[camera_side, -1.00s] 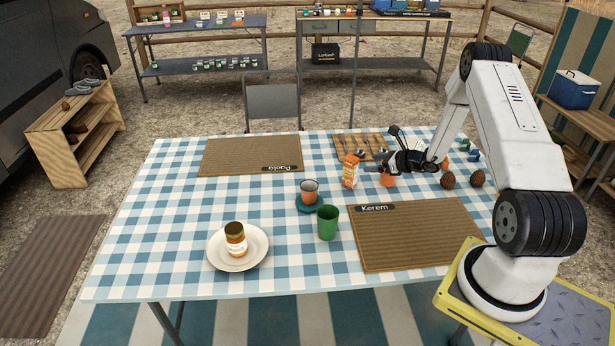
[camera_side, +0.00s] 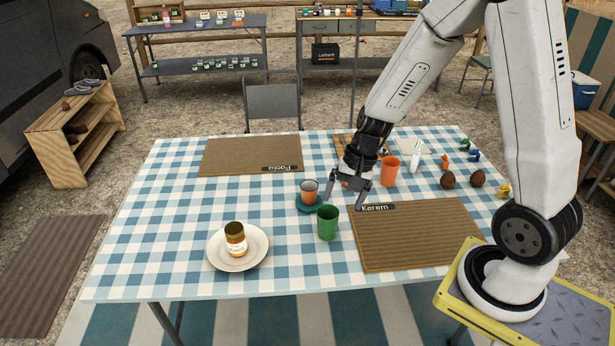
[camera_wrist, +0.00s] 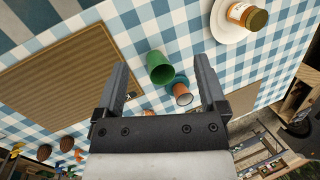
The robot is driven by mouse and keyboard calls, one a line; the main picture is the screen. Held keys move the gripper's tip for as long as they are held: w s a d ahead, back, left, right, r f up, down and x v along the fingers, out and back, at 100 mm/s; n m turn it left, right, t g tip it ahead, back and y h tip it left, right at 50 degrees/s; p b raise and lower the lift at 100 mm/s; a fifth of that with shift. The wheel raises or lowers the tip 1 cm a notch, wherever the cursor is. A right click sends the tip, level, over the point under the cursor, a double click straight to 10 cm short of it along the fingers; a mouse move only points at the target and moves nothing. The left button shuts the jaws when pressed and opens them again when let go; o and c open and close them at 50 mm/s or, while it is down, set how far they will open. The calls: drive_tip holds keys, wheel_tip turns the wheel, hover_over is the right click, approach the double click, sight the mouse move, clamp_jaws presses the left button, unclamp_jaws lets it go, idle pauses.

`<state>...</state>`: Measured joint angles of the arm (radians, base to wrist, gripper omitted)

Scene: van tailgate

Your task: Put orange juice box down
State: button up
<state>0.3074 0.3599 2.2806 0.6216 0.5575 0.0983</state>
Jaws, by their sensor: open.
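The orange juice box is mostly hidden in the side view; a small orange patch behind my gripper (camera_side: 345,200) may be part of it. My gripper points down with its jaws apart, over the table just above and left of the Kerem placemat (camera_side: 410,240). It also shows in the wrist view (camera_wrist: 161,66), where nothing is gripped between the fingers. A green cup (camera_side: 327,223) stands just in front of it. An orange-brown cup (camera_side: 309,197) on a teal saucer (camera_side: 299,208) is just to its left.
A white plate (camera_side: 217,252) with a labelled jar (camera_side: 235,238) is at the front left. The Paola placemat (camera_side: 240,155) lies at the back left. An orange cup (camera_side: 389,171) and brown egg-shaped items (camera_side: 447,180) stand to the right. The table's left side is clear.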

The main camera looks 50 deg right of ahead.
drive_tip(key=s+a+r+n+t+h, duration=0.1)
drive_tip(key=s+a+r+n+h, duration=0.2)
drive_tip(key=n, duration=0.7)
drive_tip(key=shift+s+a+r+n, duration=0.4)
drive_tip(key=shift+s+a+r, duration=0.25)
drive_tip(key=shift+s+a, duration=0.45)
drive_tip(key=shift+d, duration=0.15)
